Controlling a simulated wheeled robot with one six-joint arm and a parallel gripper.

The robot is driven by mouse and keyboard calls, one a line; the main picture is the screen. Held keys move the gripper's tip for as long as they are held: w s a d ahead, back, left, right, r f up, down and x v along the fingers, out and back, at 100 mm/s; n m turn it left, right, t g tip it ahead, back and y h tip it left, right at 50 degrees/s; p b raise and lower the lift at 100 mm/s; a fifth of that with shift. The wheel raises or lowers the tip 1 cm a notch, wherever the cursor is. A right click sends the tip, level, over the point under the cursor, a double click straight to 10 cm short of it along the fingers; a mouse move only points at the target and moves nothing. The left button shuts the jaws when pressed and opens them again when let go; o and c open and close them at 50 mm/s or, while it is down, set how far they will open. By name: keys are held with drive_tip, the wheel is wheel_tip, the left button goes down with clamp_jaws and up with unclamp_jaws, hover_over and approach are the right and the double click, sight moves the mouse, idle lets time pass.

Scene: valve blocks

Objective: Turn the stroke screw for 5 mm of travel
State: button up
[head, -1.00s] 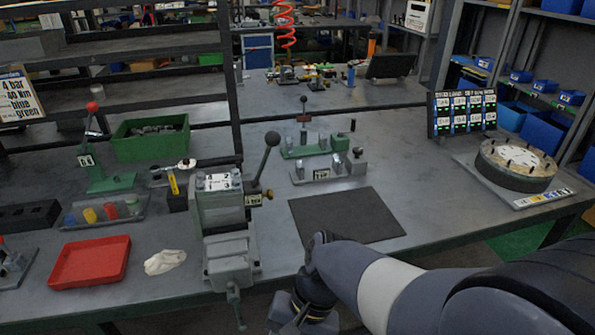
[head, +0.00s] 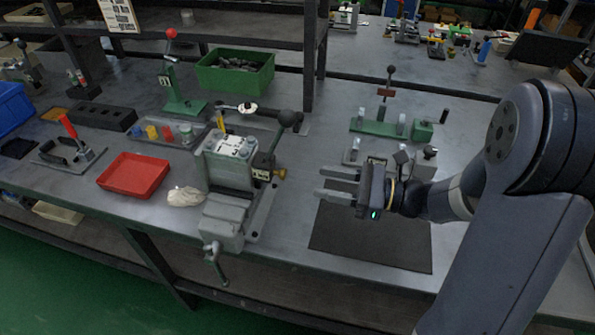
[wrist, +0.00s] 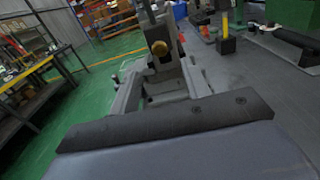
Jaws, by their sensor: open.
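The valve block fixture (head: 232,160) is a grey-green body with a white numbered plate on top, clamped in a vise on the bench. A black-knobbed lever rises from its right side. A small brass screw head (head: 281,174), which looks like the stroke screw, sticks out of that side below the lever. It also shows as a round brass end in the wrist view (wrist: 160,47). My gripper (head: 320,184) is open and empty, its two fingers pointing left toward the screw. A gap separates the fingertips from the screw. Any marking on the screw is too small to read.
A red tray (head: 134,175) and a crumpled whitish cloth (head: 186,196) lie left of the vise (head: 225,216). A dark mat (head: 370,240) lies below my gripper. A green fixture (head: 378,127) stands behind it. A green bin (head: 235,73) stands farther back.

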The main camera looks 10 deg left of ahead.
sight(280, 173)
drive_tip(key=a, duration=0.8)
drive_tip(key=shift+w+a, duration=0.15)
drive_tip(key=shift+w, duration=0.2)
clamp_jaws()
drive_tip(key=shift+f+n+b, duration=0.15)
drive_tip(key=shift+n+b, duration=0.2)
drive_tip(key=shift+n, duration=0.05)
drive_tip(key=n+b, duration=1.6)
drive_tip(key=b, duration=0.8)
drive_tip(key=shift+n+t, duration=0.3)
